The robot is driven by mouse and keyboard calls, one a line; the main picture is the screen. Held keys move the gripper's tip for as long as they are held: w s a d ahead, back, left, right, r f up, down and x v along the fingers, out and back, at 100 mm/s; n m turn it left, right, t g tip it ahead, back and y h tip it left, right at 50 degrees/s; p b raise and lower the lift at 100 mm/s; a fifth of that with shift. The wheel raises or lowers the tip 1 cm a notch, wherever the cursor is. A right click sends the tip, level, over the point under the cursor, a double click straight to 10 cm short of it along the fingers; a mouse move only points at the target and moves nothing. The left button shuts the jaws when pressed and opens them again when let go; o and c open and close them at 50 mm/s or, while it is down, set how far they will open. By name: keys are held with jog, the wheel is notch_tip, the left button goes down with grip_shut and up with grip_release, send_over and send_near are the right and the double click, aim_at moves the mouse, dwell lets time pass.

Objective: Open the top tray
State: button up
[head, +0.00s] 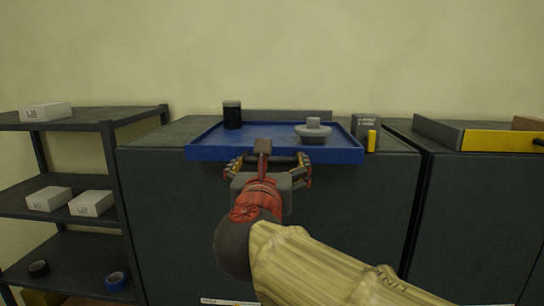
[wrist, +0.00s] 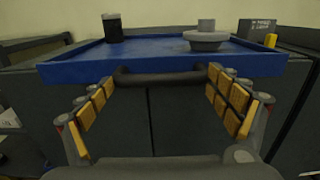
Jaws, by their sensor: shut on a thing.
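The blue top tray (head: 205,152) sits on a dark cabinet, its front edge toward me. It also fills the upper wrist view (wrist: 75,70). The tray's dark bar handle (wrist: 160,78) runs across its front between my fingers. A black cylinder (head: 232,116) stands at the tray's back left. A grey round stepped piece (head: 313,130) sits at its right. My wrist hides the handle in the head view.
The dark cabinet (head: 165,210) stands below the tray. A grey box (head: 366,124) and a yellow cylinder (head: 371,141) stand right of the tray. A shelf rack (head: 90,125) with white boxes is at left. A yellow-fronted drawer (head: 495,141) is at right.

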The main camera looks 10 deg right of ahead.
jog(key=shift+r+v, duration=0.15)
jog(key=shift+v, duration=1)
jog(key=shift+r+v, duration=0.15)
jog(key=shift+v, duration=1.05)
jog(key=shift+d, duration=0.1)
jog(key=o, duration=1.2)
jog(key=shift+o, duration=1.3)
